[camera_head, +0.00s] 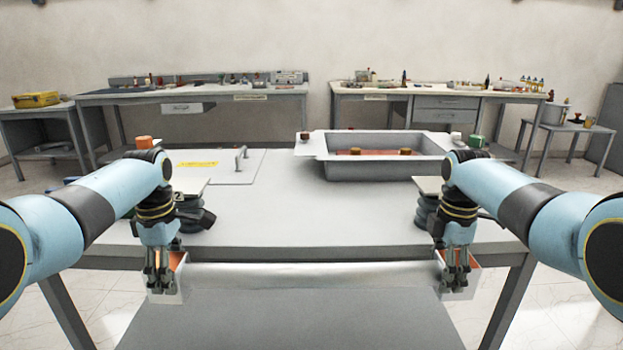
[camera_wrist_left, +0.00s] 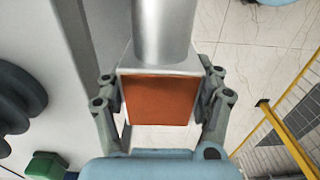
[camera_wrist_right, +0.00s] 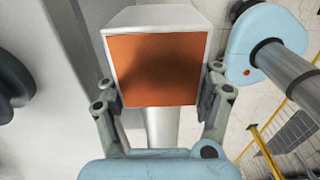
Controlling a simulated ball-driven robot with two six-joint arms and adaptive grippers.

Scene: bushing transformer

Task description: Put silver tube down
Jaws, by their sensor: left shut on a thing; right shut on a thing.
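The silver tube (camera_head: 312,276) lies level across the picture, in front of the table's near edge. It has a square, orange-faced block at each end. My left gripper (camera_head: 160,282) is shut on the left end block (camera_wrist_left: 160,100), with a finger on each side of it. My right gripper (camera_head: 455,282) is shut on the right end block (camera_wrist_right: 157,70) in the same way. The tube's shaft also shows in the left wrist view (camera_wrist_left: 163,32) and in the right wrist view (camera_wrist_right: 161,125). I cannot tell whether the tube touches the table edge.
The grey table (camera_head: 310,225) has a bare middle. Dark ribbed parts stand at its left (camera_head: 199,222) and right (camera_head: 426,212). A deep grey tray (camera_head: 385,172) sits at the back, beside a flat panel with a handle (camera_head: 220,170). Workbenches line the wall.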

